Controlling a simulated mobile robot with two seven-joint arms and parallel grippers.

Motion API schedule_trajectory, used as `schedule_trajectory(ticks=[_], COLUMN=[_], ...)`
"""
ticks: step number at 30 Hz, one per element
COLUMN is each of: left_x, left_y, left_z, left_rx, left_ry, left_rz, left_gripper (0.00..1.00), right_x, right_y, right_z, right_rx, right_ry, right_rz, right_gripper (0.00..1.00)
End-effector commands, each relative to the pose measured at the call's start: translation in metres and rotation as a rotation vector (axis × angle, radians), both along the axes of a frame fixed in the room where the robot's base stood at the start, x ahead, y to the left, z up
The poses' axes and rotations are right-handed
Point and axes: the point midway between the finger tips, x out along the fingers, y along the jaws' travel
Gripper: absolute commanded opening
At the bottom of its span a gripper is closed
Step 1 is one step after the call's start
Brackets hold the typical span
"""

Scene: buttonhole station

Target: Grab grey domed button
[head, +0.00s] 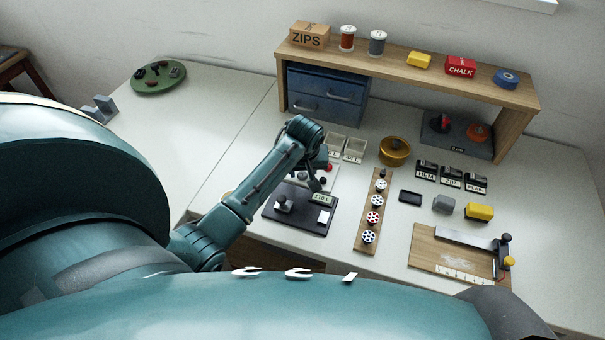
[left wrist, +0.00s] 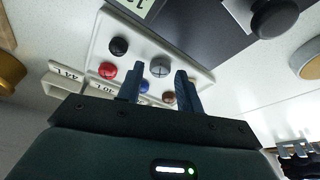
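The grey domed button (left wrist: 160,67) sits on a white button tray (left wrist: 185,62), which is partly hidden behind my gripper in the head view (head: 331,185). My left gripper (left wrist: 157,71) is open, its two fingers pointing at the tray. The grey button appears between the fingertips in the left wrist view; I cannot tell how far below them it is. In the head view the left gripper (head: 317,183) is over the tray. Beside the grey button are a black button (left wrist: 119,46), a red button (left wrist: 107,70), a blue button (left wrist: 144,86) and a brown button (left wrist: 168,97). My right gripper is not in view.
A dark scale (head: 297,214) with a display stands close in front of the tray. Small labelled bins (head: 354,149) stand behind it. A wooden strip with spools (head: 366,216) and a brass tin (head: 395,151) are to the right. A wooden shelf (head: 420,62) spans the back.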

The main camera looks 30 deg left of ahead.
Motion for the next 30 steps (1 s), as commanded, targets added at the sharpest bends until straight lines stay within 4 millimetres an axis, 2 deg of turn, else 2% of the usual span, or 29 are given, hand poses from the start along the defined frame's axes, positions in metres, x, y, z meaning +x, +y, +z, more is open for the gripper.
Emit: schedule_trajectory(ticks=[8,21,30], left_x=[0.0014,0.0012,0.0017], left_y=[0.001,0.001,0.0009], left_z=[-0.0048,-0.0046,0.0024], left_rx=[0.0,0.0,0.0], left_ry=[-0.002,-0.002,-0.002], left_rz=[0.001,0.001,0.001], left_gripper=[0.36,0.03,0.03], right_x=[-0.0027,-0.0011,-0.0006], right_y=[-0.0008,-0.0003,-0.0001], right_z=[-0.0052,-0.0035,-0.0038], right_rx=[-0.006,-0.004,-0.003], right_ry=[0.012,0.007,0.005], right_rz=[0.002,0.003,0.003], right_gripper=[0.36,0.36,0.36])
